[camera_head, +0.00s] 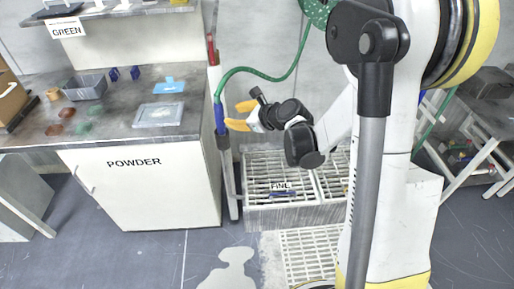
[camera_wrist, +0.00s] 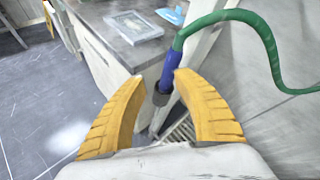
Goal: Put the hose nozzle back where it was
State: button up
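The hose nozzle has a blue body (camera_head: 219,118) and hangs upright in front of a pale post (camera_head: 229,182) beside the powder cabinet. A green hose (camera_head: 246,70) rises from its top. In the wrist view the nozzle (camera_wrist: 171,68) tilts slightly and ends in a dark grey collar (camera_wrist: 161,97). I cannot tell whether the collar is its tip or a holder. My gripper (camera_head: 239,115) points left at the nozzle. Its yellow fingers (camera_wrist: 159,80) are spread, with the nozzle showing between and just beyond their tips. No grip on it is visible.
The powder cabinet (camera_head: 140,185) stands left, its worktop (camera_head: 112,125) holding a grey tub (camera_head: 85,88) and a pale tray (camera_head: 158,114). A slatted grate labelled FINE (camera_head: 290,212) lies below my gripper. Open floor (camera_head: 110,255) lies in front.

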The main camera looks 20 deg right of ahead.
jog(key=s+a+r+n+g+h, duration=0.1)
jog(key=s+r+n+g+h, duration=0.1)
jog(key=s+n, duration=1.1)
jog(key=s+a+r+n+g+h, duration=0.1)
jog(key=s+r+n, duration=0.4)
jog(key=s+n, duration=0.9)
jog(key=shift+s+a+g+h, duration=0.2)
jog(key=shift+s+g+h, duration=0.6)
jog(key=shift+s+h, duration=0.35)
